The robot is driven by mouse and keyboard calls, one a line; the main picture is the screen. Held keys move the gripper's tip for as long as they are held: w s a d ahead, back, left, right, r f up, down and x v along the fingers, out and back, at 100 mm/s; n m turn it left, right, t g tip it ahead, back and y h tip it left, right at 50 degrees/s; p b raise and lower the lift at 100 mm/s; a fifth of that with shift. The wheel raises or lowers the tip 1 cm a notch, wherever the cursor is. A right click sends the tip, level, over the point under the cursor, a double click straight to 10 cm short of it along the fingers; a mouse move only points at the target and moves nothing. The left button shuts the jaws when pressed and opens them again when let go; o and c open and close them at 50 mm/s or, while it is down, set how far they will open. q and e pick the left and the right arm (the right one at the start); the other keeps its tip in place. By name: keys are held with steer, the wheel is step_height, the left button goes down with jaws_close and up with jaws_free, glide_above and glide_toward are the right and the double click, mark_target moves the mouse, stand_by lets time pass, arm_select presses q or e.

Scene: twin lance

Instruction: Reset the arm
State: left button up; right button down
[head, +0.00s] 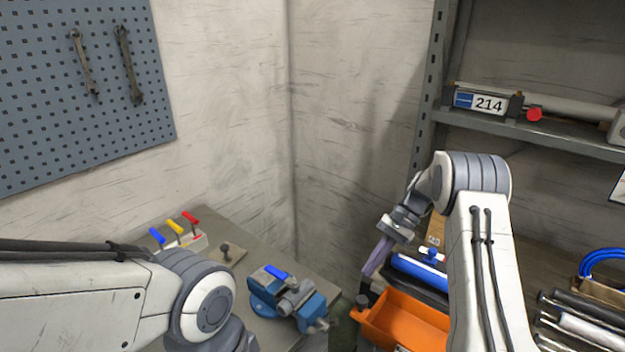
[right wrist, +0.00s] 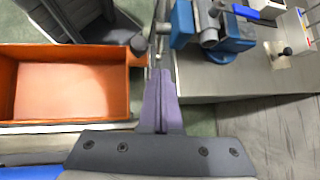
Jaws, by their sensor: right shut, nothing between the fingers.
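My right arm (head: 470,220) is raised and bent on the right side of the head view. My right gripper (head: 375,258) points down and to the left, over the gap between the bench and the orange bin. Its purple-grey fingers also show in the right wrist view (right wrist: 160,100), pressed together with nothing between them. My left arm (head: 110,300) comes in from the left at the bottom of the head view. The left gripper is out of the picture.
An orange bin (head: 395,325) stands below and right of the right gripper, and looks empty in the wrist view. A blue vise (head: 285,298) is on the bench at left, with colored-handled levers behind. A shelf (head: 540,132) holds a unit labelled 214 (head: 487,103).

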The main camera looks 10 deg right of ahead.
steer(key=s+a+r+n+h, duration=0.2)
steer(key=s+a+r+n, duration=0.25)
steer(key=a, duration=0.35)
steer(key=s+a+r+n+h, duration=0.3)
steer(key=s+a+r, duration=0.1)
steer(key=s+a, duration=0.25)
steer(key=s+a+n+t+h, duration=0.1)
steer(key=s+a+n+t, duration=0.1)
steer(key=s+n, duration=0.3)
steer(key=s+a+n+t, duration=0.1)
steer(key=s+n, duration=0.4)
steer(key=s, duration=0.8)
steer(key=shift+s+a+r+t+h, duration=0.15)
steer(key=shift+a+r+t+h, duration=0.25)
steer(key=shift+t, duration=0.1)
